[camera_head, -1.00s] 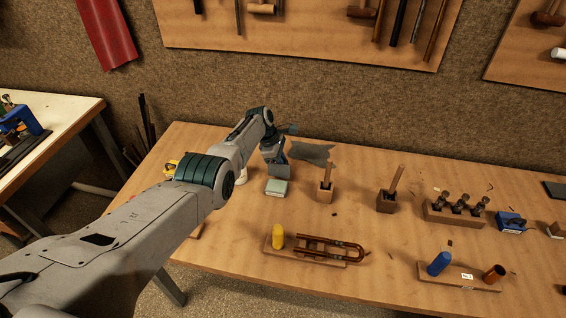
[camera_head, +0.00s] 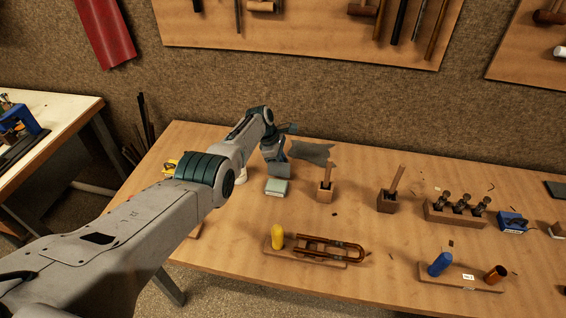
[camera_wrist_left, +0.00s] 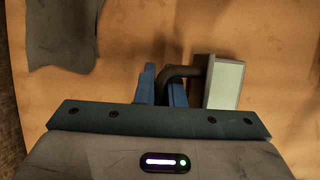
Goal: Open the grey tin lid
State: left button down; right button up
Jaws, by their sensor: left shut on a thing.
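The grey tin (camera_head: 277,187), a small box with a pale grey-green top, stands on the wooden workbench at the left of centre. My left gripper (camera_head: 277,170) is right behind it, pointing down, and partly hides its far side. In the left wrist view the tin (camera_wrist_left: 225,84) is to the right of the blue fingers (camera_wrist_left: 162,88). A dark bent handle (camera_wrist_left: 183,72) runs from the tin to the fingers, and the gripper is shut on it. The lid looks closed in the head view. My right gripper is not in view.
A grey cloth-like sheet (camera_head: 312,151) lies behind the tin. Wooden blocks with upright handles (camera_head: 325,190) stand to the right. A board with a yellow cylinder and a bent copper tube (camera_head: 330,249) lies in front. Clear bench lies between the tin and that board.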

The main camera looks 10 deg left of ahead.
pick_arm(q)
jog(key=shift+s+f, duration=0.35)
jog(key=shift+f, duration=0.1)
dwell(0.5)
jog(key=c, duration=1.8)
grip_release()
jog(key=shift+w+r, duration=0.1)
jog(key=shift+w+r, duration=0.1)
jog(key=shift+r, duration=0.05)
jog(key=shift+r, duration=0.2)
jog(key=p+v, duration=0.2)
jog(key=v, duration=0.3)
jog(key=shift+a+r, duration=0.1)
jog(key=shift+v, duration=2.5)
jog(key=shift+a, duration=0.1)
